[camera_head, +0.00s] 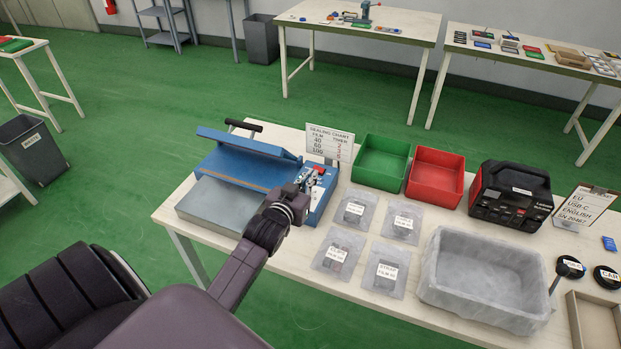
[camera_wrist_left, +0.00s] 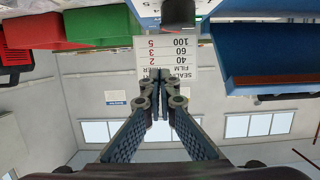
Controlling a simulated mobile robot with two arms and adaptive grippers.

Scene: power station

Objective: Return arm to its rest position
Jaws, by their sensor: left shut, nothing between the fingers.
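My left arm comes in from the lower left in the head view. Its gripper (camera_head: 305,177) is over the control panel of the blue sealing machine (camera_head: 246,160), just in front of the sealing chart sign (camera_head: 329,141). The machine's blue lid stands raised. In the left wrist view the fingers (camera_wrist_left: 160,76) are together with nothing between them. That view is upside down, with the chart (camera_wrist_left: 180,50) behind the fingertips. Whether the fingertips touch the panel cannot be told. My right gripper is not in view.
A green bin (camera_head: 381,163), a red bin (camera_head: 435,176) and a black-and-red power station (camera_head: 511,193) stand along the table's back. Several labelled bags (camera_head: 338,252) and a grey tray (camera_head: 484,279) lie in front. Green floor is open left of the table.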

